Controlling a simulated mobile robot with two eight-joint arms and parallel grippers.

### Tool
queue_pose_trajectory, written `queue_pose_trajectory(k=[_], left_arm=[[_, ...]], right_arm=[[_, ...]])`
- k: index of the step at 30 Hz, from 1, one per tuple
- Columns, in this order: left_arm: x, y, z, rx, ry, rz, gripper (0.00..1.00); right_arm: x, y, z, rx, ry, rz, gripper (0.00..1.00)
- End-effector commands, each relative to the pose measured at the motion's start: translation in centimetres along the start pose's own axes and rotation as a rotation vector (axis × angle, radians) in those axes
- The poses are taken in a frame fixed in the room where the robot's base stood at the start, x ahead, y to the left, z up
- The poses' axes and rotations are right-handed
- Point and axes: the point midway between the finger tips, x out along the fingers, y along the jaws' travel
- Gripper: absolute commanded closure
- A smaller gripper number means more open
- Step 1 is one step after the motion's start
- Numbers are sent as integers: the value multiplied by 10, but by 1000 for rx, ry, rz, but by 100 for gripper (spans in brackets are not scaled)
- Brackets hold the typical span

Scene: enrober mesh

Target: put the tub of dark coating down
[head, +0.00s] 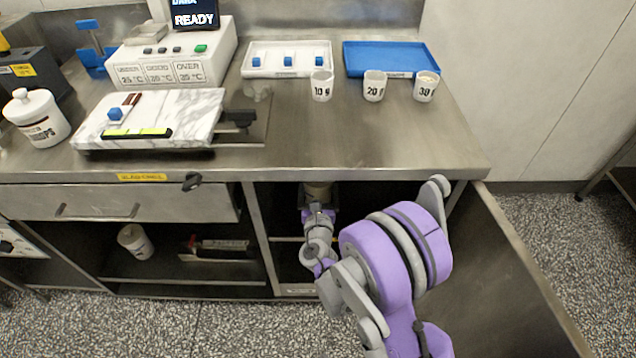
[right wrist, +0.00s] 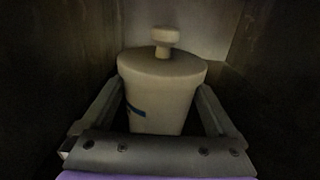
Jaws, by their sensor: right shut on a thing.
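A pale tub with a round knobbed lid (right wrist: 163,75) stands upright between the fingers of my right gripper (right wrist: 160,115). A short blue mark shows on its side, but no label can be read. In the head view my right gripper (head: 318,212) reaches into the open cabinet under the worktop, with the tub (head: 318,190) mostly hidden below the counter's edge. The gripper is shut on the tub. The tub's base is hidden, so I cannot tell whether it touches a shelf. My left gripper is not in view.
Dark cabinet walls (right wrist: 60,60) stand close on both sides of the tub. The cabinet door (head: 520,270) hangs open at the right. Another white tub (head: 135,242) sits in the left compartment. A lidded white jar (head: 38,118) and several small cups (head: 374,87) stand on the counter.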

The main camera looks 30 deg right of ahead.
Motion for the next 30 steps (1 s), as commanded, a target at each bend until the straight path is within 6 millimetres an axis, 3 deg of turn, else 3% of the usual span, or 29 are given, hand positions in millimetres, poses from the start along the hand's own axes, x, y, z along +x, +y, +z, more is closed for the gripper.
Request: queue_pose_trajectory(k=[12,17,24,30], left_arm=[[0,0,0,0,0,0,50],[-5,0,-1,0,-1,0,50],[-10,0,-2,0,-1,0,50],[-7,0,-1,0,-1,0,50]], right_arm=[[-3,0,3,0,0,1,0],[-30,1,4,0,0,3,0],[-83,1,3,1,0,4,0],[-111,1,2,0,0,3,0]])
